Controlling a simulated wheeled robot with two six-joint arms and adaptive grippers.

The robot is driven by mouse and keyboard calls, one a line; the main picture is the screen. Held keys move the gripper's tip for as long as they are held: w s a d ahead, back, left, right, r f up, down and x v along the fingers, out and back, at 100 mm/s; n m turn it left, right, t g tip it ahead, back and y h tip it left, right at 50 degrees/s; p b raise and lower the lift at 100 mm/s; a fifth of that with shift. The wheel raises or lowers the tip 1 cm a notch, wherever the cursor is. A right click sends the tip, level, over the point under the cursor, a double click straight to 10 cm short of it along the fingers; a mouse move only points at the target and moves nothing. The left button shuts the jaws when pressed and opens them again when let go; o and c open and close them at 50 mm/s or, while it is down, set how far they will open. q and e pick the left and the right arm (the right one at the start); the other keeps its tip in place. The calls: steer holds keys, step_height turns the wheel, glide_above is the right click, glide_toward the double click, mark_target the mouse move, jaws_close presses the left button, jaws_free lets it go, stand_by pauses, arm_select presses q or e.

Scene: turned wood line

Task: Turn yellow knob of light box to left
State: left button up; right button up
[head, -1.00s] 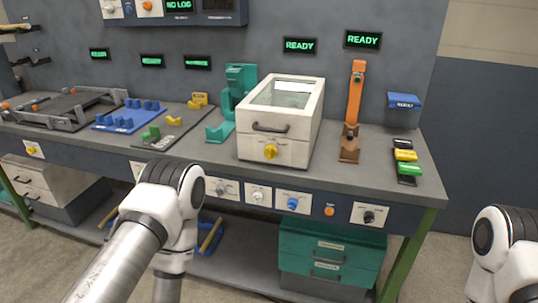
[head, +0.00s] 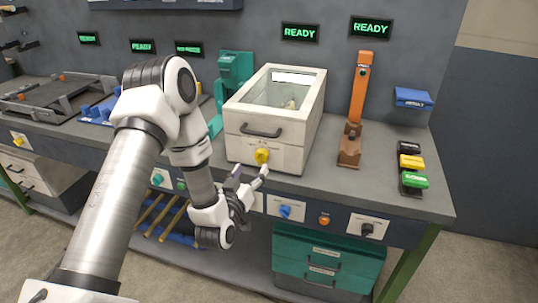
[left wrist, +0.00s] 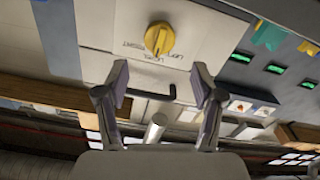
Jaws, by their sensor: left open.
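The light box (head: 270,112) is a white box with a clear lid and a dark front handle, standing on the bench in the head view. Its yellow knob (head: 262,156) is on the lower front, below the handle. My left gripper (head: 250,176) is open and empty, just in front of and slightly below the knob. In the left wrist view the yellow knob (left wrist: 160,38) lies beyond and roughly between the open fingertips (left wrist: 160,80), apart from them. Lettering shows beside the knob. My right gripper is out of view.
A blue knob (head: 286,212), an orange button (head: 324,220) and a black knob (head: 367,229) sit on the bench front edge below. An orange upright tool (head: 362,90) stands right of the box, a teal stand (head: 233,72) left. Teal drawers (head: 325,262) are underneath.

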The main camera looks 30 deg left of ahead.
mark_target(259, 159)
arm_select(q)
steer(key=x, duration=0.2)
steer(key=p+x, duration=0.1)
steer(key=x, duration=0.2)
steer(key=shift+w+f, duration=0.25)
steer(key=shift+w, duration=0.1)
steer(key=shift+w+a, duration=0.1)
steer(key=shift+w, duration=0.3)
steer(key=shift+s, duration=0.1)
steer(key=c, duration=1.1)
